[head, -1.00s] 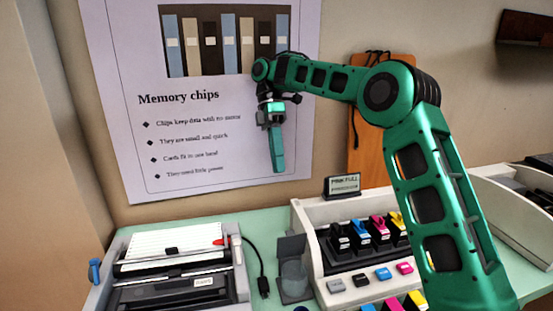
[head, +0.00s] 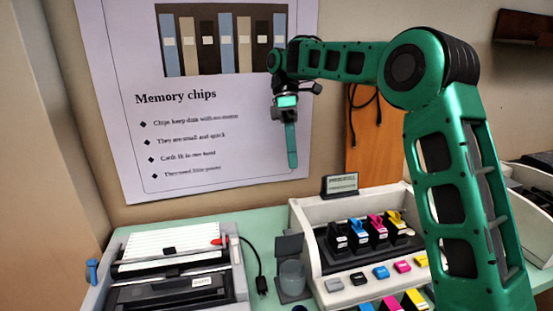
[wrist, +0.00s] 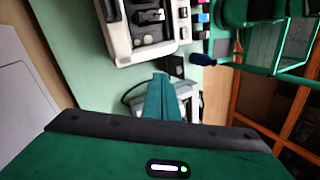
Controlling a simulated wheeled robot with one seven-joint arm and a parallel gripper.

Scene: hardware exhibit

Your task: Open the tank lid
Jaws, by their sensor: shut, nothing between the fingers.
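The white ink tank unit (head: 302,222) stands on the table at the right of the head view. It holds a row of tanks with black, blue, pink and yellow tops (head: 376,225), which look upright. I cannot tell which part is the tank lid. My gripper (head: 292,165) hangs pointing down in front of the wall poster, above and behind the table items. It is shut and empty, touching nothing that I can see. In the wrist view, its joined teal fingers (wrist: 162,95) reach toward a white unit (wrist: 118,42). My arm hides part of the tank unit's right side.
A printer (head: 170,262) with a blue knob stands at the left. A small sign (head: 340,184) rises behind the tanks. A black cable (head: 260,275) lies beside the printer.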

